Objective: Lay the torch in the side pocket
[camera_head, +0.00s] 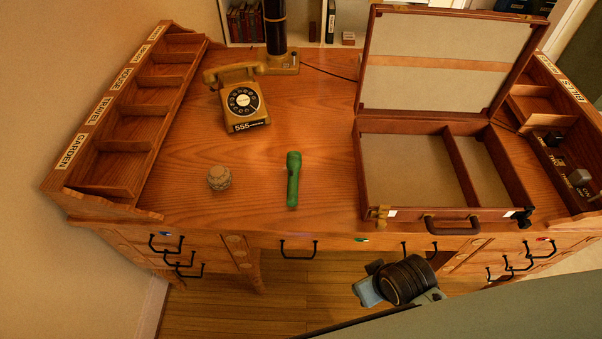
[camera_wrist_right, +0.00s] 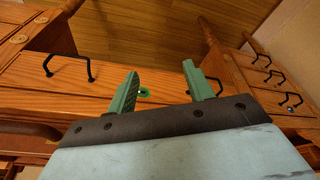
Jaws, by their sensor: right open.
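The green torch (camera_head: 293,180) lies on the bare desk top near its front edge, its wider end pointing away from me. The open case (camera_head: 448,213) stands to its right with the lid raised. A divider (camera_head: 461,169) splits it into a wide left compartment (camera_head: 410,168) and a narrow right side pocket (camera_head: 486,172); both look empty. My right arm is low in front of the desk in the head view. In the right wrist view my right gripper (camera_wrist_right: 160,71) is open and empty, its green fingers facing the desk's drawer fronts. My left gripper is not in view.
A rotary telephone (camera_head: 243,101) and a dark column (camera_head: 275,28) stand at the back. A small round knotted object (camera_head: 219,177) sits left of the torch. Labelled racks (camera_head: 125,144) line both desk sides. Drawer handles (camera_head: 298,250) stick out in front. Desk around the torch is clear.

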